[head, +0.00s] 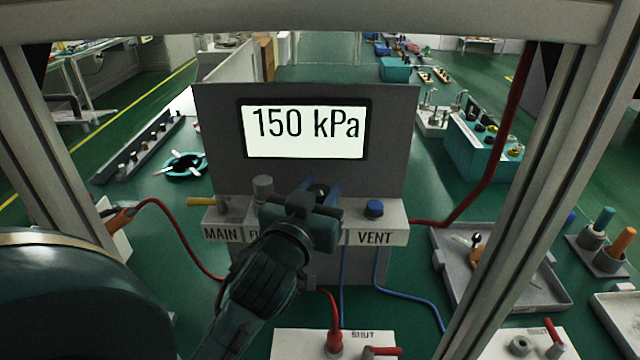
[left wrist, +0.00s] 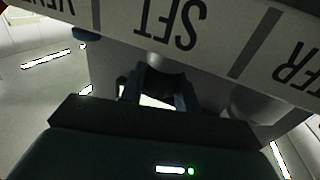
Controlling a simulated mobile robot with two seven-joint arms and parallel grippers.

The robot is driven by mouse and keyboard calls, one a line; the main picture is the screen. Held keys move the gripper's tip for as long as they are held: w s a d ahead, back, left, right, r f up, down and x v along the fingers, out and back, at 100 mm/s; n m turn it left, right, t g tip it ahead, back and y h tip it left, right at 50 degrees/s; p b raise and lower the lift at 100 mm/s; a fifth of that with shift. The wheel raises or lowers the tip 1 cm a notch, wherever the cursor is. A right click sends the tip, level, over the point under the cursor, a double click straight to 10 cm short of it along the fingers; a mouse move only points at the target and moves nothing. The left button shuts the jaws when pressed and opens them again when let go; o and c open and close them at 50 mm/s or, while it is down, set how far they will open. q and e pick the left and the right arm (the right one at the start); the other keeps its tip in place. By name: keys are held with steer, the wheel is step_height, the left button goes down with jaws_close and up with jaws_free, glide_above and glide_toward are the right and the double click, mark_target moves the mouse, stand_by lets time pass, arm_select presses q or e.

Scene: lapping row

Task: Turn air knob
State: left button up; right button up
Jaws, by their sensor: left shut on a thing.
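The grey air panel (head: 400,130) stands ahead, and its display (head: 303,130) reads 150 kPa. My left gripper (head: 322,192) reaches in from below to the shelf between the filter part and the VENT button. In the left wrist view the gripper (left wrist: 158,95) is shut on a dark round knob (left wrist: 165,82) beside the upside-down SET label (left wrist: 172,20). In the head view my gripper hides the SET label and most of the knob. My right gripper is not in view.
A yellow lever (head: 202,201) sits above MAIN, a grey cylinder (head: 263,188) beside it, and a blue button (head: 374,208) above VENT. Red and blue hoses run around the panel. A grey tray (head: 510,292) lies at right; a white box marked SHUT (head: 300,345) is in front.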

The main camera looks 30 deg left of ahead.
arm_select(q)
steer(key=shift+h, duration=0.3)
steer(key=o, duration=0.7)
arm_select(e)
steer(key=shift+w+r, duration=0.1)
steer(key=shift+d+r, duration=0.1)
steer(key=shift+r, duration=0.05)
